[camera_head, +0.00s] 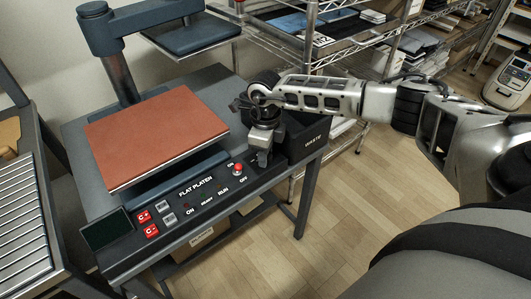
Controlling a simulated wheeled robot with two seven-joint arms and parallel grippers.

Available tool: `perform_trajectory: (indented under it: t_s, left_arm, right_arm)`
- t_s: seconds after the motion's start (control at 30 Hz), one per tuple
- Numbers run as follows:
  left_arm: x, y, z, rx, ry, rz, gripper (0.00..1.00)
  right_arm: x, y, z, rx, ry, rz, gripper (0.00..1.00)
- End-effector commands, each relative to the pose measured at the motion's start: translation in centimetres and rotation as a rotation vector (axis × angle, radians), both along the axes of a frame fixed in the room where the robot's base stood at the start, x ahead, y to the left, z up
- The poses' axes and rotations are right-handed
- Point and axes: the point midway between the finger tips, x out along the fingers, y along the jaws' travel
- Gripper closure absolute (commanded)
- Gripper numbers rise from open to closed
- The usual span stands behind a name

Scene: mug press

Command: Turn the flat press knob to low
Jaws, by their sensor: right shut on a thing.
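The flat press (160,140) has a brick-red platen on a dark base. Its front control panel (205,203) reads FLAT PLATEN and carries labels, red and grey buttons, and a red-topped switch (238,169). My right gripper (262,156) points down at the right end of this panel, just right of the red-topped switch. It is shut on the press knob, which its fingers almost wholly hide. The knob's setting cannot be read. My left gripper is not in view.
A dark bin labelled WASTE (310,139) stands right beside my right gripper. The press's upper head (187,34) is swung back on its arm. Wire shelving (385,50) is behind, a roller conveyor (22,225) at left. Wood floor (335,215) is open at front right.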

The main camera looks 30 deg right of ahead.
Motion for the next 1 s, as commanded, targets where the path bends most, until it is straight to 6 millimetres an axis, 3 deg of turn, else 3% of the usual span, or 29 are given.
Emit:
perform_trajectory:
  t_s: [0.5,0.53,0.6,1.0]
  left_arm:
    - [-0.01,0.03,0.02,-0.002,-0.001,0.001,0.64]
    - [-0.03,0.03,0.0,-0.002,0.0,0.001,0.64]
    - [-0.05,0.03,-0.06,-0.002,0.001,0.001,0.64]
    - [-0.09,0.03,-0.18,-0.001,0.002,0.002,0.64]
  right_arm:
    - [0.17,-0.03,0.25,0.001,-0.006,0.021,0.91]
    - [0.18,-0.02,0.25,0.001,-0.006,0.021,0.65]
    - [0.17,-0.03,0.24,0.001,-0.006,0.021,0.46]
    - [0.13,-0.02,0.85,0.001,-0.004,0.02,0.46]
